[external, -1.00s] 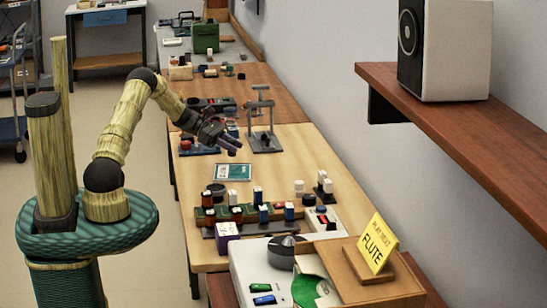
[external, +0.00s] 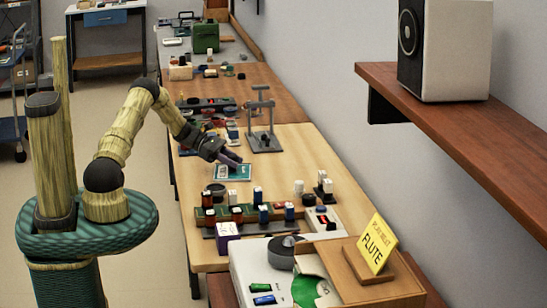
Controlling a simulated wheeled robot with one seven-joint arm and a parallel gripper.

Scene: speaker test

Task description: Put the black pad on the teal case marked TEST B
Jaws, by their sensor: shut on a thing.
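The teal case (external: 224,175) is a flat teal rectangle with pale markings, lying on the light wood table. Its lettering is too small to read. My gripper (external: 234,161) is over the far part of the case, pointing down and to the right, its fingers shut on a small dark thing. I take this to be the black pad, but it is mostly hidden by the fingers and its outline is unclear. I cannot tell whether it touches the case.
A dark round thing (external: 216,188) sits just in front of the case. Racks with several red, white and blue pieces stand nearer. A grey stand (external: 264,142) is behind, to the right. The table right of the case is clear. A shelf (external: 460,125) juts from the wall.

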